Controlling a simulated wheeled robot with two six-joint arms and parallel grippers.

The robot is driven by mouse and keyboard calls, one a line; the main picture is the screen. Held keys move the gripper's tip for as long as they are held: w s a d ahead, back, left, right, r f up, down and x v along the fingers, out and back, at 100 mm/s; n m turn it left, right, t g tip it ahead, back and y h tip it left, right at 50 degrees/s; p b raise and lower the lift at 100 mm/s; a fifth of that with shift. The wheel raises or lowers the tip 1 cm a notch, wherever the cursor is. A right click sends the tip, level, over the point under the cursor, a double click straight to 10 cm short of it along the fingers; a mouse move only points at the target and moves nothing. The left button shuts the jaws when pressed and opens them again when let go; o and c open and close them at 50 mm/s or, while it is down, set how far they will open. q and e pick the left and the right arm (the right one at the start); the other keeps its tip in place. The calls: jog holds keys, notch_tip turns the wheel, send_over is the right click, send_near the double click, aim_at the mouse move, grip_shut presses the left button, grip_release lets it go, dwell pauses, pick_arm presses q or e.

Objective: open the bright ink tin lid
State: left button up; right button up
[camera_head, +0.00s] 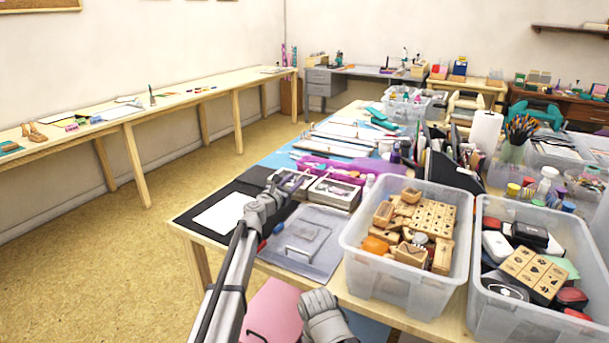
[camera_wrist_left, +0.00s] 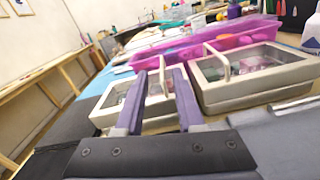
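Two metal tins with clear windowed lids sit side by side on the table: the left tin (camera_head: 291,180) (camera_wrist_left: 103,113) and the right tin (camera_head: 334,194) (camera_wrist_left: 258,82). Both lids look shut, and each has a raised bar handle. Small coloured items show dimly through the windows; I cannot tell which is the bright ink tin. My left gripper (camera_head: 278,190) (camera_wrist_left: 161,72) is open over the left tin, its two purple-grey fingers apart with the tin's handle seen between them. Contact is not clear. My right gripper (camera_head: 323,312) is low at the front edge; its fingers are not readable.
A grey mat (camera_head: 322,262) with a handle-shaped piece lies in front of the tins. A purple tray (camera_head: 335,170) stands behind them. Clear bins of wooden stamps (camera_head: 380,270) and mixed items (camera_head: 500,318) stand to the right. A white sheet (camera_head: 222,213) on black lies left.

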pick_arm(q)
jog(key=x, duration=0.6)
jog(key=shift+w+d, duration=0.25)
jog(key=shift+w, duration=0.05)
grip_shut()
dwell(1.1)
